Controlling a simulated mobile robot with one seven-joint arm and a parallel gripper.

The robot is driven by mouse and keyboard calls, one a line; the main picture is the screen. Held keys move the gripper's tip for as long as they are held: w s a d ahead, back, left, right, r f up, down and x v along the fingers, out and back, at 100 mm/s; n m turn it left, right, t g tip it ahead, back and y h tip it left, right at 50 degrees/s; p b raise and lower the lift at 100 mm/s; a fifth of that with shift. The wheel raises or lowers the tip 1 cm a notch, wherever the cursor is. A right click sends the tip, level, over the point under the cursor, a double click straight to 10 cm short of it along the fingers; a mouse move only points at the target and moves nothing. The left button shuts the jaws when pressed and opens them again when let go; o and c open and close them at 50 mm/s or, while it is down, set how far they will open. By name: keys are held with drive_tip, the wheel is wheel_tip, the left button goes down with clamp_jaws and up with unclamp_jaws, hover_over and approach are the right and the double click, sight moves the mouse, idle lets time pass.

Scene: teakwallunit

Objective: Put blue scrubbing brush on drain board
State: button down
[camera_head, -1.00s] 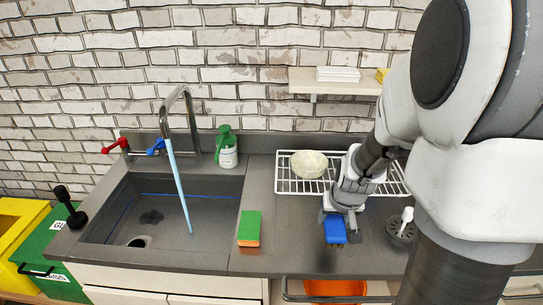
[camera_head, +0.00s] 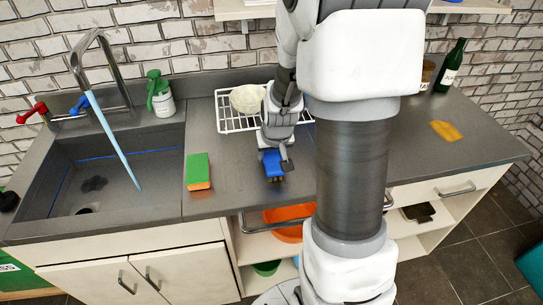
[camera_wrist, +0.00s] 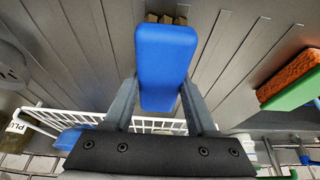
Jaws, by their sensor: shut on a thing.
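The blue scrubbing brush (camera_head: 272,163) is held in my gripper (camera_head: 275,157) over the dark counter, in front of the white wire drain board (camera_head: 226,122). In the wrist view the blue brush (camera_wrist: 168,55) sits between the two fingers of my gripper (camera_wrist: 160,90), with its beige bristles at the top of the picture. I cannot tell whether the bristles touch the counter. A pale bowl (camera_head: 248,99) stands on the drain board. My arm hides the board's right part. The wrist view shows part of the board (camera_wrist: 90,118) behind the gripper.
A green and orange sponge (camera_head: 198,170) lies left of the brush. The sink (camera_head: 105,180), with running water, is farther left. A green bottle (camera_head: 451,67) and yellow cloth (camera_head: 446,131) are on the right counter.

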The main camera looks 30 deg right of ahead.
drive_tip(key=shift+f, duration=0.2)
drive_tip(key=shift+c, duration=1)
unclamp_jaws()
drive_tip(key=shift+r, duration=0.1)
